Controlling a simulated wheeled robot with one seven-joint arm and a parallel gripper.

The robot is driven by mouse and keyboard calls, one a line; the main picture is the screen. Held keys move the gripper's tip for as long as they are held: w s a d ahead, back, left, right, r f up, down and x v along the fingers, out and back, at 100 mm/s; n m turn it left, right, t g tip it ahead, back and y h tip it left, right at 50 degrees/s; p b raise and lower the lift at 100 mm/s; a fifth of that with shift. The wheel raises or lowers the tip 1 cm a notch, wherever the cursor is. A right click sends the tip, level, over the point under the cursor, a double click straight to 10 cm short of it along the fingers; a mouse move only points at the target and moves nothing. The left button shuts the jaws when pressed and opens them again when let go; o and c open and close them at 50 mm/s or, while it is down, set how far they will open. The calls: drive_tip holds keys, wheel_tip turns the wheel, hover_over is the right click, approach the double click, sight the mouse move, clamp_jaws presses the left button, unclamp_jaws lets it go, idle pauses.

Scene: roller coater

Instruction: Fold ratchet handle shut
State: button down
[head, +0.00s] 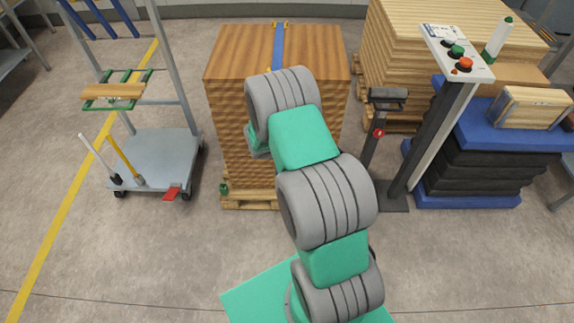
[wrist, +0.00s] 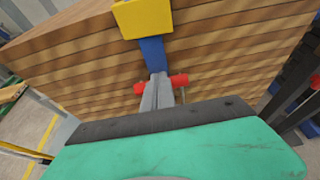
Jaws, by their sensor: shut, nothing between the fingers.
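In the wrist view, a blue strap (wrist: 152,53) runs down the front of the wooden stack (wrist: 85,62) from under a yellow corner piece (wrist: 143,17). A red bar (wrist: 180,80), likely the ratchet handle, lies crosswise at the strap's lower end. My gripper (wrist: 158,76) is shut, its grey fingertips in front of the red bar's middle. They hide that part and most of the ratchet, and I cannot tell whether they touch it. In the head view, the strap (head: 278,48) crosses the stack's top; my arm hides the gripper and ratchet.
A grey trolley (head: 160,158) stands left of the stack. On the right are a post with a button panel (head: 457,55), a shorter dark post (head: 372,140) and a blue-topped pile (head: 500,125). Floor (head: 140,255) is clear at front left.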

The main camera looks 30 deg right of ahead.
drive_tip(key=shift+w+d+r, duration=0.15)
drive_tip(key=shift+w+d, duration=0.05)
drive_tip(key=shift+w, duration=0.3)
